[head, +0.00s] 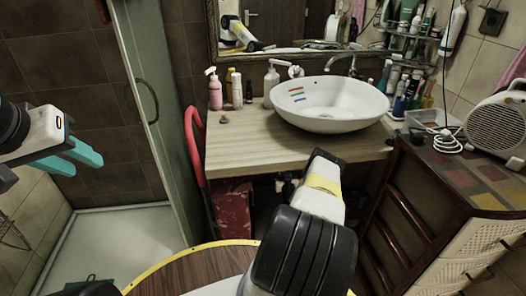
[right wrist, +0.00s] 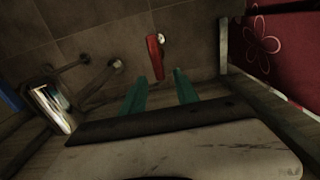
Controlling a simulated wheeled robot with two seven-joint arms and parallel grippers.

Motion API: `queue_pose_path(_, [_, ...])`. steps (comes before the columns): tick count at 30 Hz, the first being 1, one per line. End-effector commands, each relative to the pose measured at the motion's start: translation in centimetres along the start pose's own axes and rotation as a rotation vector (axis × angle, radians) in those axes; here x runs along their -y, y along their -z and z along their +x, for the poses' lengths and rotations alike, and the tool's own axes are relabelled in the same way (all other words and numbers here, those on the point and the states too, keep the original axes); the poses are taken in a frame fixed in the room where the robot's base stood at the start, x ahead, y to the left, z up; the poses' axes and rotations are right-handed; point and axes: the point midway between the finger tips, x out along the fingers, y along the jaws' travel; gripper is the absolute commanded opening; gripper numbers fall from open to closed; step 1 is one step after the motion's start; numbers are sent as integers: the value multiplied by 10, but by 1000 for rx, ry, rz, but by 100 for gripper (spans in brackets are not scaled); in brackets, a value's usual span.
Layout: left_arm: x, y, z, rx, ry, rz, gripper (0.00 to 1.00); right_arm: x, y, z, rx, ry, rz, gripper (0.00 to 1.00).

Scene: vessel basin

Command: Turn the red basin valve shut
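The red valve handle (right wrist: 155,58) shows in the right wrist view, on a short metal fitting at the dark tiled wall under the counter. It stands nearly upright in that picture, tilted slightly. My right gripper (right wrist: 159,76) is open, its two teal fingers pointing toward the wall. The handle's lower end appears between the fingertips; I cannot tell whether they touch. In the head view my right arm hides this gripper and the valve. The white basin (head: 300,112) sits on the wooden counter (head: 240,148). My left gripper (head: 88,168) is open and empty at the far left.
A red folded chair (head: 196,150) stands left of the counter. A wooden cabinet (head: 405,215) bearing a fan heater (head: 497,125) is at right. Metal pipes (right wrist: 100,80) and a colourful packet (right wrist: 50,105) lie left of the valve; red patterned fabric (right wrist: 270,45) is right.

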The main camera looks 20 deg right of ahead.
Motion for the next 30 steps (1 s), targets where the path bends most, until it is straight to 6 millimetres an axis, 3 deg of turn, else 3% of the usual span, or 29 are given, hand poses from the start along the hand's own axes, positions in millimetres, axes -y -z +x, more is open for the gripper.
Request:
queue_pose_path(3, [0,0,0,0,0,0,36,0,0,20,-2,0,-1,36])
queue_pose_path(9, [0,0,0,0,0,0,36,0,0,39,-1,0,0,36])
queue_pose_path(20, [0,0,0,1,0,0,36,0,0,44,1,0,0,36])
queue_pose_path(26, [0,0,0,1,0,0,36,0,0,44,1,0,0,1])
queue_pose_path(30, [0,0,0,1,0,0,36,0,0,44,1,0,0,0])
